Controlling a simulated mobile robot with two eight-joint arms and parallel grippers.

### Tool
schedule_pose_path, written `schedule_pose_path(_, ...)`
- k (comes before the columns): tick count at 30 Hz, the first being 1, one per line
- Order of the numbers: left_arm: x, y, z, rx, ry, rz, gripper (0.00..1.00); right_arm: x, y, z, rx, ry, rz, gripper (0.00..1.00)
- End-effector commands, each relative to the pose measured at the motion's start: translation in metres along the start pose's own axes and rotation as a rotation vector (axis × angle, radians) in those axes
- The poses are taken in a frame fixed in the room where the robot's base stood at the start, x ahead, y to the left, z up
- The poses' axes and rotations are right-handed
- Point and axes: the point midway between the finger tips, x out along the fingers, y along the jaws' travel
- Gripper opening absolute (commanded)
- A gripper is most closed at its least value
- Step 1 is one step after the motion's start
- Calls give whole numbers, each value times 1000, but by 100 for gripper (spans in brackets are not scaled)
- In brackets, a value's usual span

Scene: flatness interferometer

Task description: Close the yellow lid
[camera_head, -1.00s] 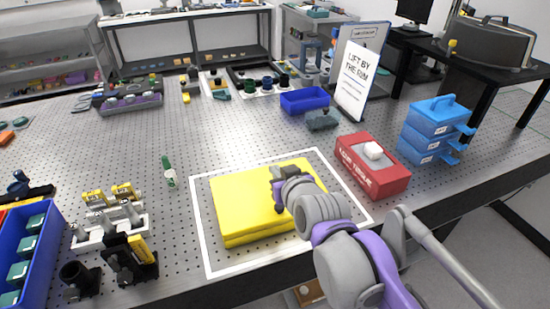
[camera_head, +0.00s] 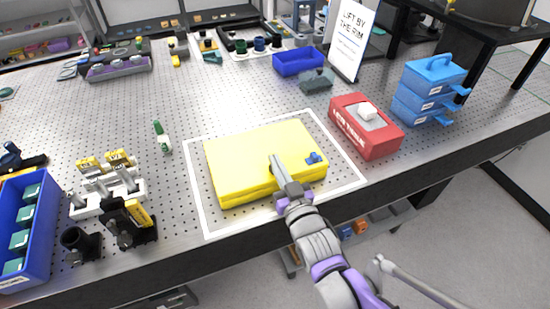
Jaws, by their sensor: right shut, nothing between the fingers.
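The yellow lid (camera_head: 250,152) lies flat on top of a yellow box inside a white outlined square on the perforated bench. It looks down on the box, with a thin seam along the front side. A small blue piece (camera_head: 314,158) sits on its right part. My right gripper (camera_head: 275,162) is shut and empty over the lid's front right area, its arm coming in from the bottom. Whether the fingertips touch the lid I cannot tell. My left gripper is not in view.
A red tissue box (camera_head: 366,133) stands right of the square, with blue stacked drawers (camera_head: 428,92) beyond it. A blue tray (camera_head: 299,62) and a sign (camera_head: 352,40) stand behind. Optical mounts (camera_head: 108,190) and a blue bin (camera_head: 25,232) are at the left.

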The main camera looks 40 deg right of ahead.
Motion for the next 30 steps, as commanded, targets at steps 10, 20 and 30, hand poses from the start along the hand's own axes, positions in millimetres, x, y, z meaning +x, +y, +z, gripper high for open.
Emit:
schedule_pose_path(10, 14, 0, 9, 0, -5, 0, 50, -8, 1, 19, 0, 11, 1, 0)
schedule_pose_path(20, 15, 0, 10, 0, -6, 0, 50, -11, 0, 24, 0, 4, 1, 0)
schedule_pose_path(30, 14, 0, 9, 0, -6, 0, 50, -10, 0, 22, 1, 4, 0, 0)
